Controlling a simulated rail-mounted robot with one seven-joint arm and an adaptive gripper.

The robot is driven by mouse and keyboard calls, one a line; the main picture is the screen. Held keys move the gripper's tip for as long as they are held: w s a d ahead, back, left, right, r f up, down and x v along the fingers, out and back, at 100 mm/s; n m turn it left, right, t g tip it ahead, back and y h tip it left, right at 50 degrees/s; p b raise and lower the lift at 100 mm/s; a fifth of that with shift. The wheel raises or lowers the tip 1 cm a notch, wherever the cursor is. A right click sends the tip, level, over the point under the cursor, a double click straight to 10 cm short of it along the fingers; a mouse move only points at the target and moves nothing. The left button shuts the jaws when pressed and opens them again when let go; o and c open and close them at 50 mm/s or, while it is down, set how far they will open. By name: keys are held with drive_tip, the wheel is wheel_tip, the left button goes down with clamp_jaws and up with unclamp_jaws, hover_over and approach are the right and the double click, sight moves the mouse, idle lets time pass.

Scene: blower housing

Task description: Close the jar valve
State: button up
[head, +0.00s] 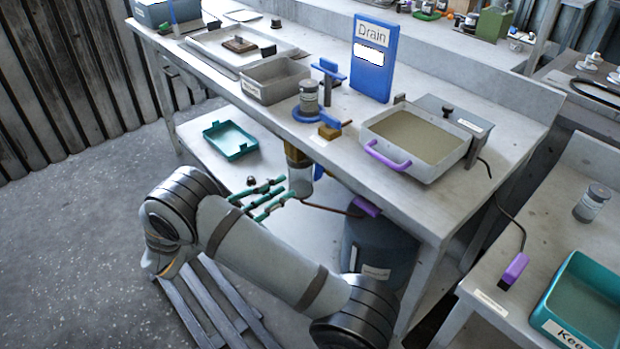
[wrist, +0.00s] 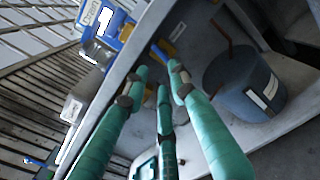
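A grey-lidded jar (head: 309,97) stands in a blue ring (head: 307,115) at the bench's front edge. Beneath it hang a yellow-brown fitting (head: 296,155) and a pale, clear-looking vessel (head: 300,182). A small blue lever (head: 319,171), which looks like the valve handle, sits beside them; a blue lever also shows in the wrist view (wrist: 160,53). My gripper (head: 274,193), with teal fingers, is below the bench edge, left of the vessel. In the wrist view, its fingers (wrist: 158,76) are apart and empty, short of the lever. Whether they touch anything is unclear.
A blue-grey bucket (head: 378,250) stands under the bench, with a purple clip (head: 366,206) and brown tube near its top. A teal tray (head: 229,140) lies on the lower shelf. A purple-handled basin (head: 415,135) and blue "Drain" board (head: 371,70) are on the bench.

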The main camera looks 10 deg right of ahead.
sight(319, 170)
drive_tip(key=x, duration=1)
drive_tip(key=shift+b, duration=0.3)
drive_tip(key=shift+w, duration=0.1)
drive_tip(key=shift+c, duration=1.3)
drive_tip(key=c, duration=0.4)
